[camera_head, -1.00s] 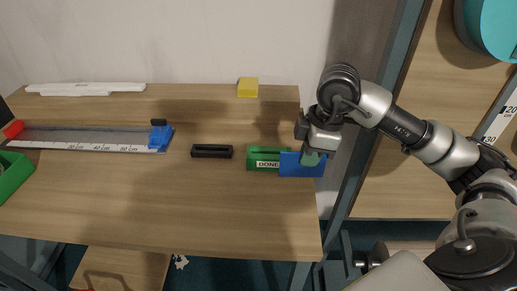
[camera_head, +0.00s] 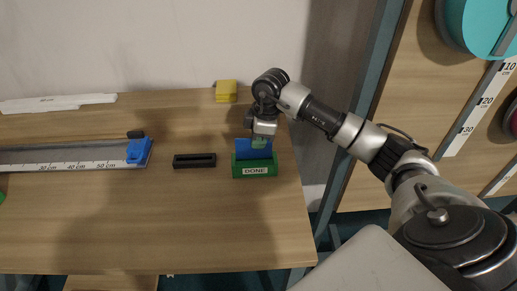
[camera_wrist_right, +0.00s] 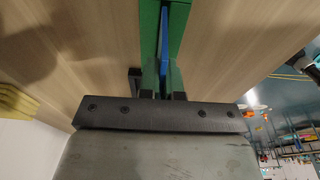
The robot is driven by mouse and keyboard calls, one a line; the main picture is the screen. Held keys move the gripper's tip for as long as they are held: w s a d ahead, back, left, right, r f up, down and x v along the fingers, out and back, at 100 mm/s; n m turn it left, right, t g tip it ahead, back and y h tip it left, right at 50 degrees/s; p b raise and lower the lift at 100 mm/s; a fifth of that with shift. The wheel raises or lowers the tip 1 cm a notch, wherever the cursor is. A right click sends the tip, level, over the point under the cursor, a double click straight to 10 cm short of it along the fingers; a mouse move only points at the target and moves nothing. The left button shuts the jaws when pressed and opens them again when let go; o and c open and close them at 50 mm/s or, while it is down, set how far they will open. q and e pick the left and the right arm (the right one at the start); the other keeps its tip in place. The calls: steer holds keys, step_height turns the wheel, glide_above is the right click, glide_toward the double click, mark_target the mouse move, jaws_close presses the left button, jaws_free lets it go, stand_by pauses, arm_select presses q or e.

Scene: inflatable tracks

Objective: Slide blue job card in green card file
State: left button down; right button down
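The green card file (camera_head: 241,172), labelled DONE, stands on the wooden bench near its right end. My right gripper (camera_head: 259,144) is above the file, shut on the blue job card (camera_head: 242,152). The card is upright and lined up with the file along its length. Its lower edge is hidden at the file's top, so I cannot tell how deep it sits. In the right wrist view the card (camera_wrist_right: 165,40) shows edge-on as a thin blue strip between green sides of the file (camera_wrist_right: 149,20), below my right gripper (camera_wrist_right: 164,92). My left gripper is out of view.
A black slotted block (camera_head: 194,161) lies left of the file. A yellow block (camera_head: 226,91) sits behind it near the wall. A ruler track with a blue end (camera_head: 138,151) lies at the left. The bench front is clear.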

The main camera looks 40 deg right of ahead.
mark_target(257, 158)
steer(key=shift+f, duration=0.5)
step_height(257, 158, down, 2)
steer(key=shift+f+p, duration=0.25)
steer(key=shift+p, duration=0.1)
steer(key=shift+f, duration=0.45)
steer(key=c, duration=1.3)
jaws_free()
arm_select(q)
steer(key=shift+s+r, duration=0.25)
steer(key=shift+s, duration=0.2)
arm_select(e)
steer(key=shift+r, duration=0.1)
